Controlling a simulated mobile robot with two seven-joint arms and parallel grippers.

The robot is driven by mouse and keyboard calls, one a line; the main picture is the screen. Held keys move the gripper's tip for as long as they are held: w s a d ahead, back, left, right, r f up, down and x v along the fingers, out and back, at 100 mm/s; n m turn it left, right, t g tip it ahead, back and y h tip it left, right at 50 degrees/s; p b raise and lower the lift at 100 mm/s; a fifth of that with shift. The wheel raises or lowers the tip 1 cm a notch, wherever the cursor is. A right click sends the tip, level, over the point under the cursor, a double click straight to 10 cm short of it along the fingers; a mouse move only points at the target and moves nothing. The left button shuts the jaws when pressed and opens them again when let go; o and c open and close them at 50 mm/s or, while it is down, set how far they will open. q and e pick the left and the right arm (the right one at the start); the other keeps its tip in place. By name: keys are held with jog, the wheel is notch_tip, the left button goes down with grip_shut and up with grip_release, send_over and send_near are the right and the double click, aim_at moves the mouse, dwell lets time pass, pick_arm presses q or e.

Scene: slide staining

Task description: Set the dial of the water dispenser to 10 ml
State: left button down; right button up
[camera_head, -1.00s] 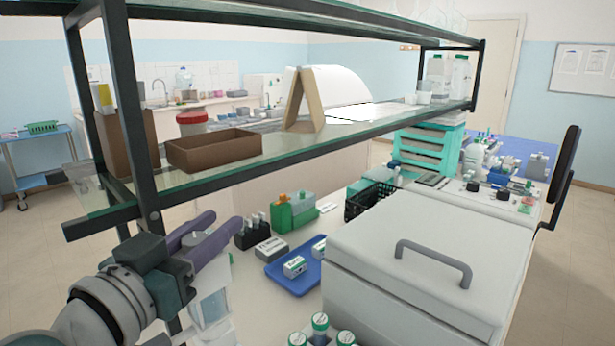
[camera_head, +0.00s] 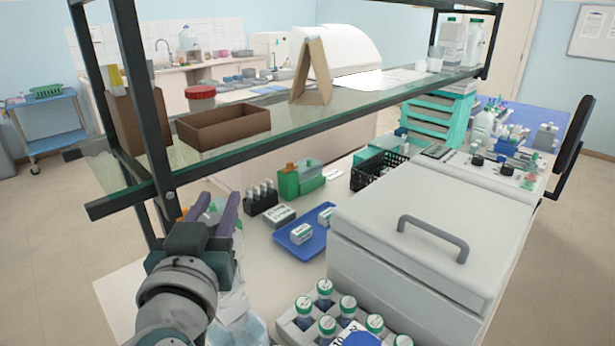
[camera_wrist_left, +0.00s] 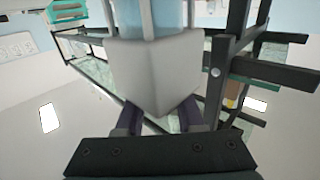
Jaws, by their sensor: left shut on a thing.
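My left gripper (camera_head: 214,207) is below the near left end of the glass shelf. Its purple-grey fingers are closed around part of a pale thing, which looks like the water dispenser. In the left wrist view, a white angular body (camera_wrist_left: 152,75) with a light blue clear cylinder above it stands between the dark fingers (camera_wrist_left: 160,120). Below the gripper in the head view, clear bluish material (camera_head: 243,325) shows, partly hidden by my arm. My right gripper is not in view.
The glass shelf (camera_head: 330,122) with dark posts hangs close above the gripper. Right of it are a black rack of vials (camera_head: 262,203), a blue tray (camera_head: 292,247) and green-capped bottles (camera_head: 326,288). A blue part with white marks (camera_head: 362,338) shows at the bottom edge. A grey lidded box (camera_head: 425,205) stands right.

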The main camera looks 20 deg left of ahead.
pick_arm(q)
jog(key=c, duration=0.5)
grip_release()
jog(key=p+v, duration=0.3)
jog(key=v, duration=0.7)
